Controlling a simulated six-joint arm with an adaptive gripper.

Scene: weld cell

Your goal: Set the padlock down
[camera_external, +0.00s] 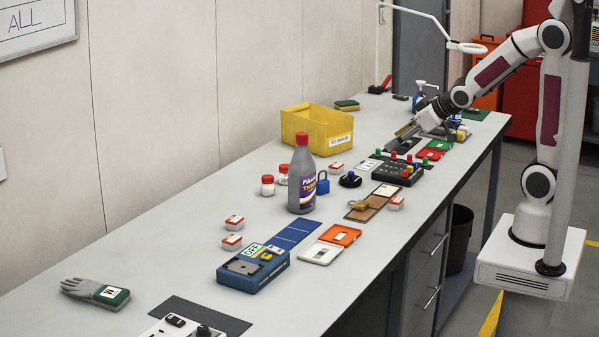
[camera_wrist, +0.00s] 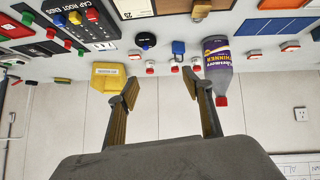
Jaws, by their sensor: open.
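A brass padlock (camera_external: 359,205) lies on a brown board (camera_external: 372,209) in the middle of the bench; it also shows at the top of the wrist view (camera_wrist: 201,9). A blue padlock (camera_external: 323,184) stands beside the grey bottle, and it shows in the wrist view (camera_wrist: 178,47) too. My gripper (camera_external: 404,132) is over the far part of the bench, well away from both padlocks. In the wrist view my gripper (camera_wrist: 160,92) has its two fingers spread, with nothing between them.
A grey bottle with a red cap (camera_external: 302,176) stands near the padlocks. A yellow bin (camera_external: 316,129) is at the wall side. A black button box (camera_external: 398,169) lies near my gripper. The bench (camera_external: 190,226) has clear room at its near left.

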